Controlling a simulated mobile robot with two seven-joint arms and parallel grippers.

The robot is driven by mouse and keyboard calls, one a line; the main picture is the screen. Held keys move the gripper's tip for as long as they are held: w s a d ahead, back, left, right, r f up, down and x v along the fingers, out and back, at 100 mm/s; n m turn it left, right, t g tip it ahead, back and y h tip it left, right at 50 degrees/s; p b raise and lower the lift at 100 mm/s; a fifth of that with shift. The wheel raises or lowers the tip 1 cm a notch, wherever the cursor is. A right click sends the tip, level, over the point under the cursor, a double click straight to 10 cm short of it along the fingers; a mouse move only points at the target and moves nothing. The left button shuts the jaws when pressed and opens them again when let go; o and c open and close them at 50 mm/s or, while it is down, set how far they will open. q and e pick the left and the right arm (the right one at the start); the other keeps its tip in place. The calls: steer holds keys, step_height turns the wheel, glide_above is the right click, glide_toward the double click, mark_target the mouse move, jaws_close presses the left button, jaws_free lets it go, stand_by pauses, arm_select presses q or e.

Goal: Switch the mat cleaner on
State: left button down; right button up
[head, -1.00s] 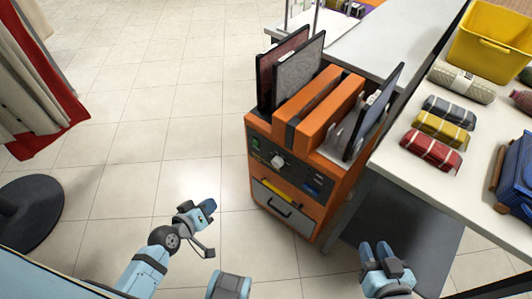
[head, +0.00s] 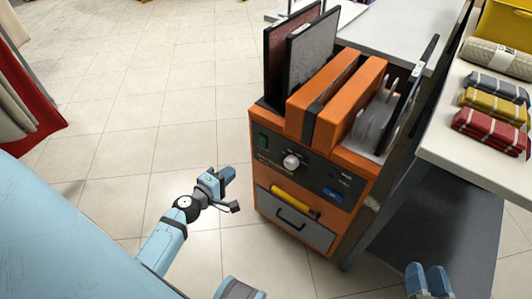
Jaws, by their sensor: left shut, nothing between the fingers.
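The mat cleaner (head: 328,170) is an orange machine with a dark front panel. The panel bears a green switch (head: 262,141) at its left, a pale round knob (head: 291,161) and a blue part (head: 333,194) at its lower right. I cannot read the switch's position. My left gripper (head: 229,175) is shut and empty, left of the machine's front in the picture and apart from the panel. My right gripper (head: 429,272) is at the bottom edge, right of the machine; only its finger ends show, and its opening is unclear.
Mats stand in the machine's top slots, and a yellow bar (head: 294,201) sits above its drawer (head: 290,222). A white table (head: 455,158) at right holds rolled striped cloths (head: 490,128) and a yellow bin (head: 508,20). The tiled floor (head: 130,110) at left is clear.

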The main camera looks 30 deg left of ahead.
mark_target(262, 146)
arm_select(q)
steer(key=shift+w, duration=0.15)
steer(key=w, duration=0.4)
steer(key=w+f, duration=0.1)
steer(key=w, duration=0.3)
steer(key=w+d, duration=0.1)
steer(key=w, duration=0.4)
steer(key=shift+f+p, duration=0.3)
steer(key=shift+f, duration=0.1)
steer(key=shift+w, duration=0.4)
arm_select(e)
steer(key=shift+d+f+h, duration=0.25)
steer(key=shift+f+h, duration=0.05)
steer(key=shift+f, duration=0.25)
steer(key=shift+r, duration=0.1)
